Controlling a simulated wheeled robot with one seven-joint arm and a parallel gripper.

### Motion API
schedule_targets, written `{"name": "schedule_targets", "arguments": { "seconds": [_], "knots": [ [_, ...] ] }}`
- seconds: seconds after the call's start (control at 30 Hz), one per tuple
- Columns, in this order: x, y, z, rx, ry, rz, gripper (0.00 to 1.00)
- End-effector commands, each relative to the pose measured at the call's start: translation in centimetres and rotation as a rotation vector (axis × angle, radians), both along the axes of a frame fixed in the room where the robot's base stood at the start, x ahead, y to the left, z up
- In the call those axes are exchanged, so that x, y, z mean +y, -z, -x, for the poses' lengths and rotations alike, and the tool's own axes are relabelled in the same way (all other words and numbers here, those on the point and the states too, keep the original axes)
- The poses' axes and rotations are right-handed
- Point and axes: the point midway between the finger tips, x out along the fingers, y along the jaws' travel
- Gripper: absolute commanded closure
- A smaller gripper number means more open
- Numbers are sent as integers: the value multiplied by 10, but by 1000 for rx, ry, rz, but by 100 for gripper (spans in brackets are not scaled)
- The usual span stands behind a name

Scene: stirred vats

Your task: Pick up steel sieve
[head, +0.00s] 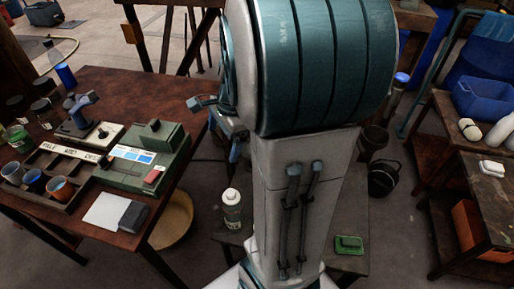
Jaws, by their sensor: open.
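I cannot make out a steel sieve in the head view. It may be hidden behind my arm, which fills the middle of the picture. My gripper (213,128) shows partly at the left side of my arm, near the right edge of the brown table (98,84). Its jaws are open and I see nothing between them. Much of it is hidden by my arm.
The brown table holds a green device (143,160), a tray of cups (75,194) and a white card (103,212). A tan basin (172,220) is below. A white bottle (231,209) and green sponge (349,244) flank my arm. A blue bin (484,98) is at right.

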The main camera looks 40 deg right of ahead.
Motion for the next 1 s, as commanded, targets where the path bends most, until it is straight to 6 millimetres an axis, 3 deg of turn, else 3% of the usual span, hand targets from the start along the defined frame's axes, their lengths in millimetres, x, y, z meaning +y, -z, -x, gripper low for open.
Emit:
{"name": "schedule_targets", "arguments": {
  "seconds": [0.03, 0.3, 0.53, 0.7, 0.87, 1.0],
  "knots": [
    [-21, 34, -10, 42, 184, -30, 4],
    [-136, 142, -36, 188, 1174, -124, 4],
    [-226, 212, -32, 198, 1855, -134, 4],
    [-261, 233, -26, 169, 2118, -136, 4],
    [-271, 248, -26, 158, 2194, -138, 4],
    [-273, 275, -27, 158, 2197, -137, 4]
  ]
}}
